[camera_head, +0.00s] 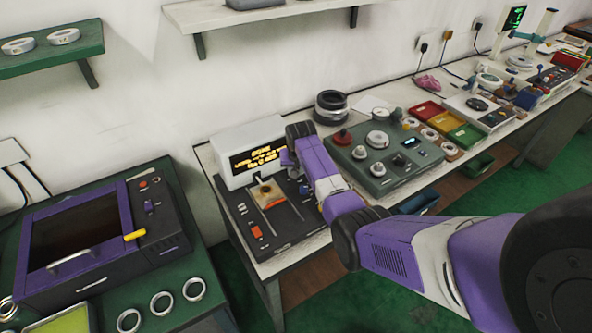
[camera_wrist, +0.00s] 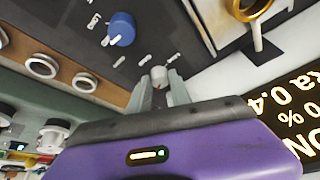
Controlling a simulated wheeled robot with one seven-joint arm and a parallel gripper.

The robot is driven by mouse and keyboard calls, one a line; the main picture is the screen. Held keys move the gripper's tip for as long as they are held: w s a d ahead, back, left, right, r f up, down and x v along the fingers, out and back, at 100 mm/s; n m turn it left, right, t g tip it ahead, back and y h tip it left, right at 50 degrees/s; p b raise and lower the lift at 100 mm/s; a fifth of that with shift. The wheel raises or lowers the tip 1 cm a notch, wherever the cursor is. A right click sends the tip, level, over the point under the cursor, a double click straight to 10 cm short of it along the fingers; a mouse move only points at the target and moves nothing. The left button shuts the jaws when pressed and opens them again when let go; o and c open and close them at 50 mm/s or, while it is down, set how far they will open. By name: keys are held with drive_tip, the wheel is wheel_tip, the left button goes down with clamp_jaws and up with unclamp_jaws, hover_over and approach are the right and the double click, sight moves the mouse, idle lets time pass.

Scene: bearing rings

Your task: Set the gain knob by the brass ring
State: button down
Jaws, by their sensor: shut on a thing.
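My gripper (camera_wrist: 160,90) is shut on a small pale grey knob (camera_wrist: 159,74) with a reddish mark, on the dark panel (camera_wrist: 150,30). A blue knob (camera_wrist: 121,28) stands apart on the same panel. A brass ring (camera_wrist: 257,42) shows at the top right of the wrist view, over a pale plate. In the head view my gripper (camera_head: 289,160) is in front of the right end of the display (camera_head: 258,158), and the grey knob is hidden. The knob labels are too small to read.
A grey-green console (camera_head: 385,160) with several knobs stands right of the instrument. A dark round stack (camera_head: 330,106) is behind my wrist. Coloured trays (camera_head: 440,120) lie farther right. A purple-framed machine (camera_head: 85,230) and loose metal rings (camera_head: 160,302) are on the left green bench.

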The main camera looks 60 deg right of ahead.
idle(0.4)
drive_tip(key=c, duration=1.2)
unclamp_jaws()
drive_tip(key=v, duration=0.7)
drive_tip(key=shift+a+r+b, duration=0.2)
drive_tip(key=shift+r+b, duration=0.1)
drive_tip(key=shift+r, duration=0.05)
